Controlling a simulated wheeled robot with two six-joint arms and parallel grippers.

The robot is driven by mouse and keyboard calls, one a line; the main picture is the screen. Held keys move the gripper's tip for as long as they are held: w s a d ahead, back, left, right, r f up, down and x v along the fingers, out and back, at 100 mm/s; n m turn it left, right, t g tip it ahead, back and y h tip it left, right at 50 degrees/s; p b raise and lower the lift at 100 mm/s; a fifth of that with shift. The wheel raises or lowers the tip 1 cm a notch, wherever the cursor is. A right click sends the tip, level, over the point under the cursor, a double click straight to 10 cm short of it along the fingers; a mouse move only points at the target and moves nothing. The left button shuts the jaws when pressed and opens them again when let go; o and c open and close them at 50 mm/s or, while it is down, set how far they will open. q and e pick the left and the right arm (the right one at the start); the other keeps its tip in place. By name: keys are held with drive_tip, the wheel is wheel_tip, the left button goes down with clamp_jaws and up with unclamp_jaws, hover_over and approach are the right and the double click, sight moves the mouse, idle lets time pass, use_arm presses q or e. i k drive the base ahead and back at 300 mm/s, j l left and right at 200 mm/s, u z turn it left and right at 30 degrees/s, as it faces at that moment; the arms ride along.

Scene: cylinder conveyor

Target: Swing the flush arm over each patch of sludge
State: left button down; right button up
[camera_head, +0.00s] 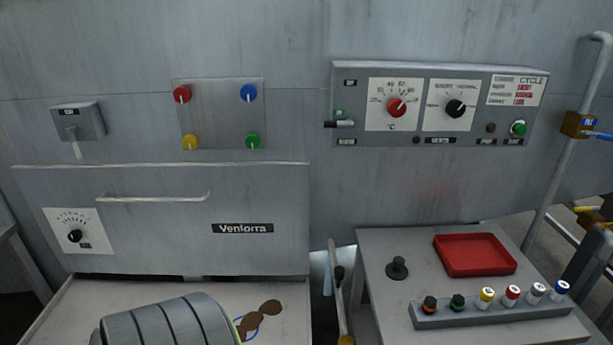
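Brown sludge patches (270,307) lie on the pale surface (290,296) at the bottom left, in front of the Venlorra machine. They join in a lumpy strip. A thin blue curved line shows beside them. Neither of my grippers can be made out.
The right table (375,240) holds a black knob (397,267), a red tray (474,270) and a rack (490,314) of several capped vials. Behind are the Venlorra front panel (150,235), a coloured-knob plate (220,112) and a control box (350,100). A pipe (565,150) stands right.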

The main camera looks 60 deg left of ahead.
sight(338, 271)
drive_tip(key=u, duration=1.5)
